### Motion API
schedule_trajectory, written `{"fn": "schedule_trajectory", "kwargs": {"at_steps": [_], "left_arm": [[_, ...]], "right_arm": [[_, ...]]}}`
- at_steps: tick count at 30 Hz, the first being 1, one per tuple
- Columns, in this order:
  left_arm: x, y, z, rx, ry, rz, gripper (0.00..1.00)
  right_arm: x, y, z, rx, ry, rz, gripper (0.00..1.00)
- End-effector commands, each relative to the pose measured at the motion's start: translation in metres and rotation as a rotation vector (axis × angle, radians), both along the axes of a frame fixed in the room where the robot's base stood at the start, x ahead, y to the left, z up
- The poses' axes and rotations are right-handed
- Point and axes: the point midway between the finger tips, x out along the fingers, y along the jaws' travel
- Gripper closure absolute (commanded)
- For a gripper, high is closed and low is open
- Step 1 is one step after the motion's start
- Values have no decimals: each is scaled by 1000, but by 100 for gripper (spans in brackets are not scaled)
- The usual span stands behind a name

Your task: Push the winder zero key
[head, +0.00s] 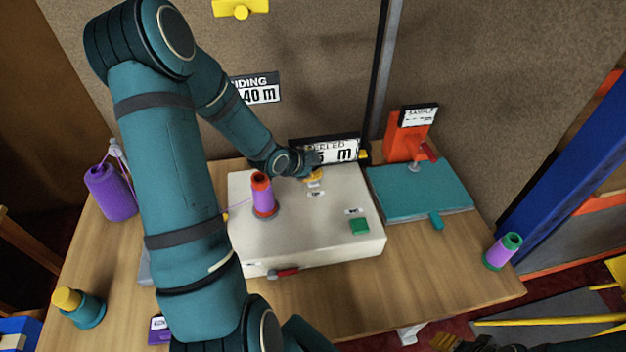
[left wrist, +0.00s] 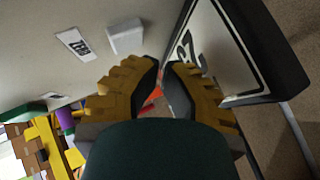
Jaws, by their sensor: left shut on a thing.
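The winder is a cream box (head: 310,235) on the wooden table, with a purple spool (head: 263,196) standing on it and a green key (head: 360,226) at its front right. My left gripper (head: 314,178) is at the back of its top, by the display (head: 342,150). A small white key (left wrist: 126,38) beside a printed label (left wrist: 75,43) shows in the left wrist view, left of the fingers; the label is too blurred to read surely. My right gripper (head: 446,342) shows only partly at the bottom edge.
A teal plate (head: 420,188) with an orange stand (head: 405,138) is right of the winder. A purple and green spool (head: 503,251) stands at the table's right end. A purple cone (head: 110,193) and a yellow-topped teal pot (head: 80,306) are at left. The front right tabletop is clear.

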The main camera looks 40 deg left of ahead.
Motion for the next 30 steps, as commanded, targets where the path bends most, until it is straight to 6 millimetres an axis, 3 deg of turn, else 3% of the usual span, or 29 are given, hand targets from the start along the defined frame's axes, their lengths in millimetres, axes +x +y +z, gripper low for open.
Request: {"fn": "schedule_trajectory", "kwargs": {"at_steps": [30], "left_arm": [[0, 0, -9, 1, 0, -1, 100]], "right_arm": [[0, 0, -10, 0, 0, 0, 53]]}}
